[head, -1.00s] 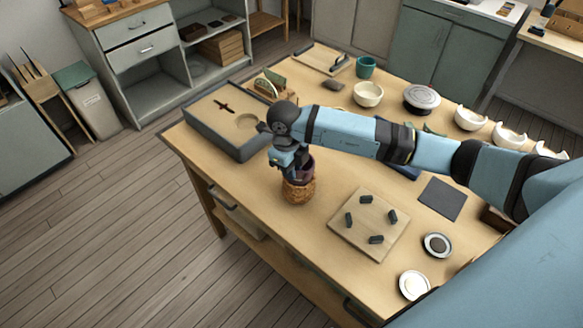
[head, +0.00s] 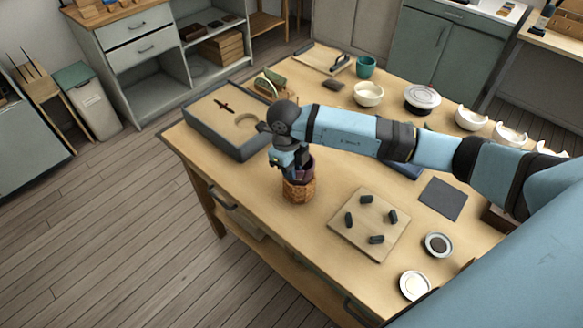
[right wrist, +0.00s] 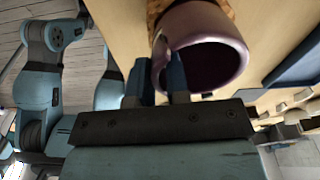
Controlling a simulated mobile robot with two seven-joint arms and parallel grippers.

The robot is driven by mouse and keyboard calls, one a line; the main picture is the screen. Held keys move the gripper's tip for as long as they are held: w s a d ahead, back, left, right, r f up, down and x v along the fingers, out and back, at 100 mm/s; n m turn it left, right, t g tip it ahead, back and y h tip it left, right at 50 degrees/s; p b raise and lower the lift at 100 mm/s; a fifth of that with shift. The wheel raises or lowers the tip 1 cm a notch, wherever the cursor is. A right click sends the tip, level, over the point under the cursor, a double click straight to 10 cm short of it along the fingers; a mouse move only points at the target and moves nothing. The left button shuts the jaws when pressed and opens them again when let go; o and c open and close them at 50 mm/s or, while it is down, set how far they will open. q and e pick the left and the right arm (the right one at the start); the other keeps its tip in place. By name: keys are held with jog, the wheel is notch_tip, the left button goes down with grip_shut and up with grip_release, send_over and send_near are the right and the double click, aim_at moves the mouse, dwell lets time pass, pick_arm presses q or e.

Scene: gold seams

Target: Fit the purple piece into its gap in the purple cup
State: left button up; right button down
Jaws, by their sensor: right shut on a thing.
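The purple cup (head: 309,167) stands in a brown woven holder (head: 299,190) near the table's front left edge. In the right wrist view the cup (right wrist: 236,62) shows its round rim and dark inside. My right gripper (head: 291,170) is at the cup's rim. In the right wrist view its two blue fingers (right wrist: 161,75) straddle the left part of the rim, one outside and one inside. It is shut on a purple wall part there, apparently the purple piece. The fingers hide the seam, so I cannot tell whether the piece sits flush. My left gripper is out of view.
A grey case (head: 200,141) lies behind and left of the cup. A wooden board with dark pegs (head: 347,238) lies to the right, with a dark mat (head: 443,199) beyond it. White bowls (head: 368,100) stand farther back. The table between holder and board is clear.

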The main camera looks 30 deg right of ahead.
jog(key=shift+f+b, duration=0.3)
jog(key=shift+b, duration=0.15)
dwell(1.4)
jog(key=c, duration=0.5)
grip_release()
jog(key=shift+c, duration=0.2)
jog(key=shift+r, duration=0.15)
jog(key=shift+r+p, duration=1.8)
jog(key=shift+r, duration=1.1)
